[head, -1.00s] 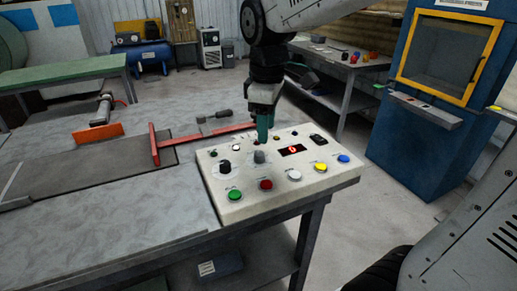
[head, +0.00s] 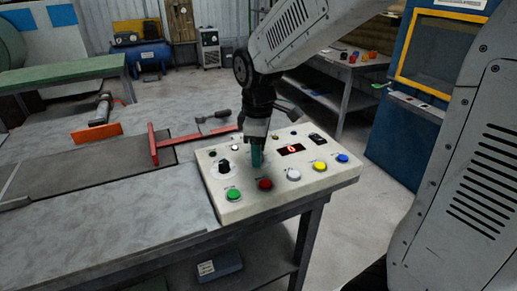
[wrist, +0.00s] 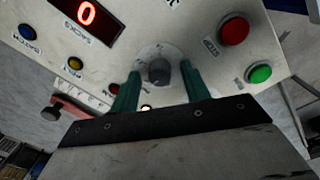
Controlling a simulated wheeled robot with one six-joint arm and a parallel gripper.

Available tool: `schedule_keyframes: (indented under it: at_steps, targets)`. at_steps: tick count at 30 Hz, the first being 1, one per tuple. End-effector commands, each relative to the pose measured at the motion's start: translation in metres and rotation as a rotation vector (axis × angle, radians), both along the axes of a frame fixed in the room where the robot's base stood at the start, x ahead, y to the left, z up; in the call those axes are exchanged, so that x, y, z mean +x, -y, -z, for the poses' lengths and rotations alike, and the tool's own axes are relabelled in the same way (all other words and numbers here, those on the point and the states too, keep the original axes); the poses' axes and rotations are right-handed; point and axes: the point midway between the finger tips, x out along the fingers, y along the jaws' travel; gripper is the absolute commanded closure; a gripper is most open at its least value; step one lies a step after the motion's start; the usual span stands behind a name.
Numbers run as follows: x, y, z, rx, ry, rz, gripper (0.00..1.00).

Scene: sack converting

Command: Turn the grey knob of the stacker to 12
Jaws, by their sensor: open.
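The grey knob (wrist: 158,71) sits on a pale round dial on the cream control panel (head: 232,212). In the wrist view it lies between the two green fingers of my gripper (wrist: 160,85), with a gap on each side. My gripper (head: 257,158) is open and points down at the knob, which it hides in the head view. I cannot tell how far down along the knob the fingertips reach. The red display (head: 291,149) reads 0, and also shows 0 in the wrist view (wrist: 86,13).
A black knob (head: 224,166) is left of my gripper. Green (head: 233,195), red (head: 265,184), white (head: 293,174), yellow (head: 320,166) and blue (head: 342,158) buttons line the panel's front. A red bar (head: 153,145) stands on the table behind left.

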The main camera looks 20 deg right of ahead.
Motion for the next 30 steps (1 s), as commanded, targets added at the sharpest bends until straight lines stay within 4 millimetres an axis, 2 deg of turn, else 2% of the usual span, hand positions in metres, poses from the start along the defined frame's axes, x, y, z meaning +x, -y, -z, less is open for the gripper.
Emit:
schedule_keyframes:
  at_steps: [2,6,7,19,30]
  targets:
    - [0.0000,0.0000,-0.0002,0.000,0.000,0.000,0.56]
    - [0.0000,0.0000,-0.0003,0.000,0.000,0.000,0.95]
    - [0.0000,0.0000,-0.0003,0.000,0.000,0.000,0.98]
    - [0.0003,-0.0001,-0.0006,0.000,0.001,0.058,0.98]
    - [0.0005,-0.0004,-0.0006,0.000,0.001,0.335,0.98]
